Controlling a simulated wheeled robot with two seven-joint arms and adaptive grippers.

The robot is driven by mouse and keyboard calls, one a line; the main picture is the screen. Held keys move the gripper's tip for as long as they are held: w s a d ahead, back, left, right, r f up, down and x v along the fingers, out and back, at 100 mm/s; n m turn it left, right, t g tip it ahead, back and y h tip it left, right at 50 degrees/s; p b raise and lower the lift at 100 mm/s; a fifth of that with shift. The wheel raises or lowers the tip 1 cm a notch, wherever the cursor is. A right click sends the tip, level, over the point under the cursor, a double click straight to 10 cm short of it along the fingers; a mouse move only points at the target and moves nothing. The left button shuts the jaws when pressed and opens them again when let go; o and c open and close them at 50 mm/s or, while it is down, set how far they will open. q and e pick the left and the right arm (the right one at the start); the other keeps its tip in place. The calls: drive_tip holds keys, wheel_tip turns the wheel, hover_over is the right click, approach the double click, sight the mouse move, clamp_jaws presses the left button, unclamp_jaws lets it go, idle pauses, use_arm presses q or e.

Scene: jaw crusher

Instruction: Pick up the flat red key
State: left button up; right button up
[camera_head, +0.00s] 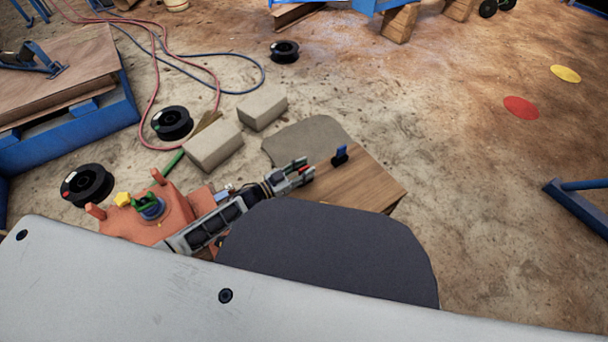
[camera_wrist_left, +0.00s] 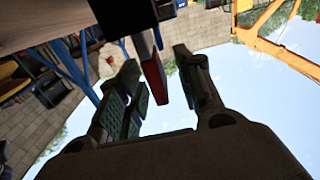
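The flat red key (camera_wrist_left: 154,80) shows in the left wrist view between the two fingers of my left gripper (camera_wrist_left: 160,92). It is nearer the left finger, and a gap shows between it and the right finger. The fingers are apart, and I see no firm grip on the key. In the head view my left gripper (camera_head: 303,172) is over the wooden table (camera_head: 350,190), with a small red patch of the key (camera_head: 305,169) at its fingertips. A blue piece (camera_head: 341,151) on a black base stands to its right. My right gripper is not in view.
A dark block (camera_wrist_left: 124,14) is close above the key in the left wrist view. Grey blocks (camera_head: 213,147), black spools (camera_head: 87,185) and an orange stand (camera_head: 170,214) are left of the table. The floor to the right is mostly clear.

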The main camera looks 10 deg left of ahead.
use_arm(q)
clamp_jaws()
idle(0.3)
drive_tip(key=shift+r, duration=0.15)
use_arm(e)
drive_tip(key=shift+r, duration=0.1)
use_arm(q)
drive_tip(key=shift+r+p, duration=0.5)
drive_tip(key=shift+r, duration=0.25)
wheel_tip(320, 180, up, 6)
drive_tip(key=p, duration=0.3)
drive_tip(key=shift+r, duration=0.25)
drive_tip(key=shift+r+p, duration=0.5)
drive_tip(key=shift+r, duration=0.4)
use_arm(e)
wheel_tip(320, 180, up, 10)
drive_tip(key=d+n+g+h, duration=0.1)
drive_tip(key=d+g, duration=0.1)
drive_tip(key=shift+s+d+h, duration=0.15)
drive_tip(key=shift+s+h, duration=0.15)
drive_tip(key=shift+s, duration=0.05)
